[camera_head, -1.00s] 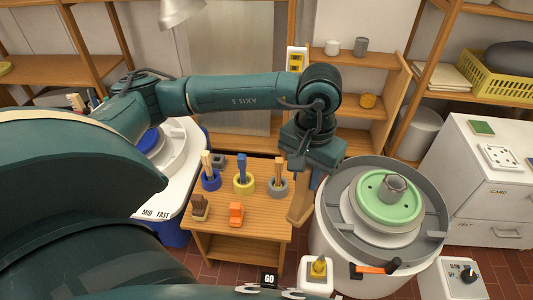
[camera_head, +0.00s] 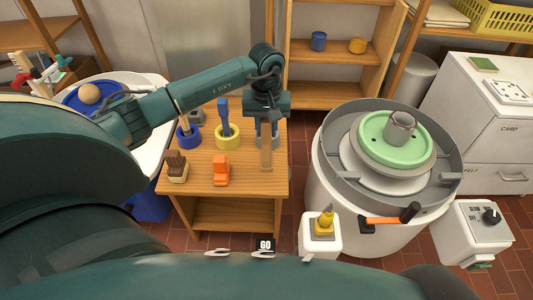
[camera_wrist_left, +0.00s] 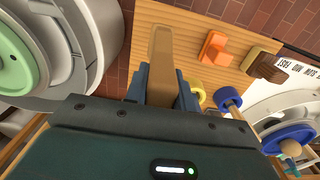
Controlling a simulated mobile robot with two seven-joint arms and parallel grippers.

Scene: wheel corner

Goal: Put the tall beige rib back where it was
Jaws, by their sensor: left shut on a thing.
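The tall beige rib (camera_head: 266,155) is a flat, upright strip held in my left gripper (camera_head: 267,118) above the right side of the small wooden table. In the left wrist view, the rib (camera_wrist_left: 161,55) stands out between the two fingers (camera_wrist_left: 160,85), which are shut on it. My right gripper is not in view.
On the wooden table (camera_head: 235,195) stand a blue holder (camera_head: 188,138), a yellow holder (camera_head: 229,141) with a blue tool (camera_head: 223,112), a brown brush (camera_head: 177,165) and an orange object (camera_head: 221,172). The pottery wheel (camera_head: 372,178) is to the right.

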